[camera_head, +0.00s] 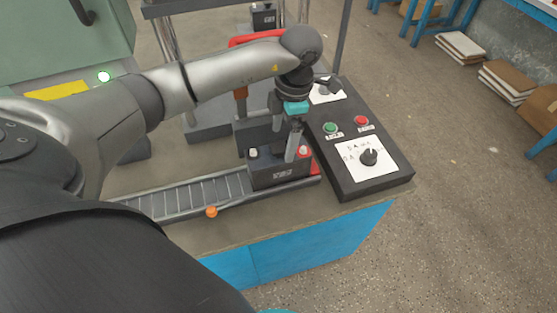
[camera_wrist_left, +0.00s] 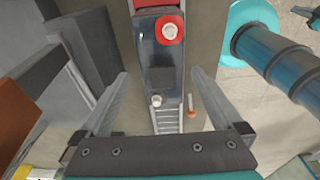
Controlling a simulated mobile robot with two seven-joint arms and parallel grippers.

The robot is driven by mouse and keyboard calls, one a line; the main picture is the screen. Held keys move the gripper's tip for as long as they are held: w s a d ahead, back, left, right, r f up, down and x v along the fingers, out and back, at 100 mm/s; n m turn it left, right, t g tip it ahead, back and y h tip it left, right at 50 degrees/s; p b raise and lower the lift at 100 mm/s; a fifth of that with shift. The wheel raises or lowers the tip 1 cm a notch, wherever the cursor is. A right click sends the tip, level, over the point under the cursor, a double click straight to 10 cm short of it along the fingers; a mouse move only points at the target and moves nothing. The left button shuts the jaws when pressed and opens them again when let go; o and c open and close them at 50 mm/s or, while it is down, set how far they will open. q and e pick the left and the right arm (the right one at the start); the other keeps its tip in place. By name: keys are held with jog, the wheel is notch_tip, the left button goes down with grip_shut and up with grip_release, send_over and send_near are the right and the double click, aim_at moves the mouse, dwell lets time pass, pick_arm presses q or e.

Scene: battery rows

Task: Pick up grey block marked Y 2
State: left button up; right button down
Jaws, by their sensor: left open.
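A dark grey block (camera_head: 280,174) shaped like a battery sits at the right end of a roller track, with one white and one red-ringed terminal on top. Its front has a small pale marking that I cannot read clearly. My left gripper (camera_head: 285,145) is just above it, pointing down, with a finger in front of the block's top. In the left wrist view the block (camera_wrist_left: 160,48) shows between and beyond the two spread fingers of the gripper (camera_wrist_left: 160,76). The gripper is open, and no contact is clear. My right gripper does not show.
The roller track (camera_head: 190,199) runs left from the block, with an orange knob (camera_head: 211,211) at its front. A black control box (camera_head: 358,150) with buttons and a dial stands close on the right. Another dark block (camera_head: 263,17) is at the back.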

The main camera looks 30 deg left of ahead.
aim_at(279, 158)
pick_arm(q)
jog(key=f, duration=0.5)
jog(key=s+f+b, duration=0.1)
jog(key=f, duration=0.1)
jog(key=shift+a+f, duration=0.3)
jog(key=shift+a, duration=0.05)
jog(key=shift+s, duration=0.1)
grip_shut()
jog(key=shift+r, duration=0.15)
dwell(0.5)
